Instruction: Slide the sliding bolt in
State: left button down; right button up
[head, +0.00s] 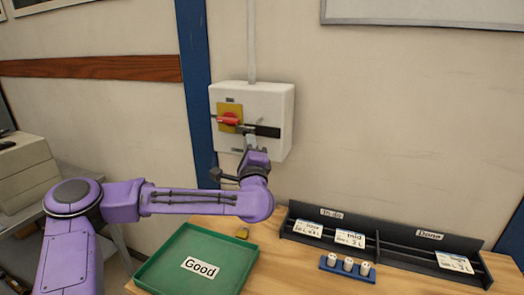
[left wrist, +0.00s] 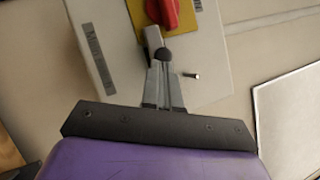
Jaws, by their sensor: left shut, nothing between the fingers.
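A white switch box (head: 278,100) hangs on the wall, with a yellow plate (head: 224,110) and a red handle (head: 230,119). In the left wrist view, a grey metal piece with a black ball knob (left wrist: 165,54), apparently the sliding bolt, sits just below the red handle (left wrist: 168,12). My left gripper (head: 248,138) is raised at the box front, under the handle. Its fingertips (left wrist: 164,70) are together with nothing between them, right at the knob. I cannot tell whether they touch it. The gripper partly hides the bolt area in the head view. My right gripper is not in view.
A dark plate (head: 266,131) is on the box, right of the handle. A short metal pin (left wrist: 190,75) juts out beside my fingers. Below, the wooden table (head: 270,262) holds a green tray (head: 165,262), a black rack (head: 400,255) and a blue holder (head: 335,269) with white pieces.

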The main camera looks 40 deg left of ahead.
pick_arm(q)
jog(key=shift+s+a, duration=0.1)
jog(key=shift+a, duration=0.35)
jog(key=shift+d+f, duration=0.1)
jog(key=shift+d, duration=0.05)
jog(key=w+d+b+v, duration=0.2)
jog(key=b+v, duration=0.8)
jog(key=v, duration=0.2)
jog(key=shift+s+d+f, duration=0.15)
jog(key=shift+s+f, duration=0.15)
jog(key=shift+f, duration=0.2)
